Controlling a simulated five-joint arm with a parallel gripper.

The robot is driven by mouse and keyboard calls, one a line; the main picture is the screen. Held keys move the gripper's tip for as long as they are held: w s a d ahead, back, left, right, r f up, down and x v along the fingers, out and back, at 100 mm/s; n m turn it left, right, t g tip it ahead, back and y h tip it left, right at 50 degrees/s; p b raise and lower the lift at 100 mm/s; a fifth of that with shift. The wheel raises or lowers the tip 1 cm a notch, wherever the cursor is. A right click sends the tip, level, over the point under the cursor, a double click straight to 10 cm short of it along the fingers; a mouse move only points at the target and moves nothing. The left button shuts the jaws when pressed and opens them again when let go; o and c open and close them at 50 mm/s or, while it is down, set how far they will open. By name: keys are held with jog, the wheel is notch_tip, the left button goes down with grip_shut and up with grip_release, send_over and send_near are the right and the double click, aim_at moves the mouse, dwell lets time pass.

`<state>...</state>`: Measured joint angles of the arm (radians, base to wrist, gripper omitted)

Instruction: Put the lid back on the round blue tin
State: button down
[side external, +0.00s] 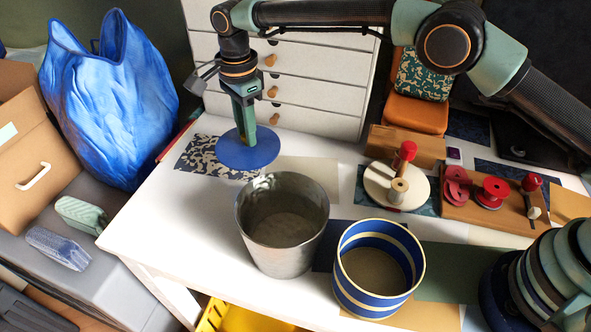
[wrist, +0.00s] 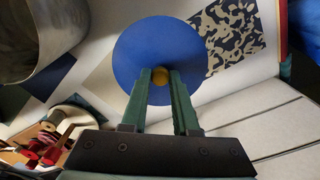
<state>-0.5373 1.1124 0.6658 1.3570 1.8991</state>
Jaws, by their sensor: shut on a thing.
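The round blue tin (side external: 343,290), blue with cream bands, stands open and upright near the table's front edge in the side external view. The blue lid (side external: 235,155) is a flat disc at the left of the table, left of and behind the metal bucket. My gripper (side external: 249,143) points down and is shut on the lid's knob. I cannot tell whether the lid touches the table. The tin is not seen in the wrist view.
A metal bucket (side external: 259,235) stands between the lid and the tin. Behind the tin are a cream disc with a spool (side external: 380,185) and a wooden board with red parts (side external: 462,211). White drawers (side external: 325,75) stand behind my gripper. A blue bag (side external: 105,110) is at the left.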

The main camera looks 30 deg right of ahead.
jog(key=s+d+r+n, duration=0.1)
jog(key=s+r+n, duration=0.5)
jog(key=s, duration=0.6)
jog(key=s+d+r+n, duration=0.2)
jog(key=s+r+n, duration=0.35)
jog(key=s, duration=0.55)
jog(key=s+d+f+n, duration=0.2)
jog(key=s+d+n, duration=0.25)
jog(key=s, duration=0.45)
notch_tip(320, 180, down, 6)
jog(key=shift+s+d+f+m, duration=0.15)
jog(key=shift+s+d+m, duration=0.05)
jog(key=shift+d+m, duration=0.15)
jog(key=shift+f, duration=0.15)
dwell(0.7)
jog(key=shift+c, duration=0.6)
grip_release()
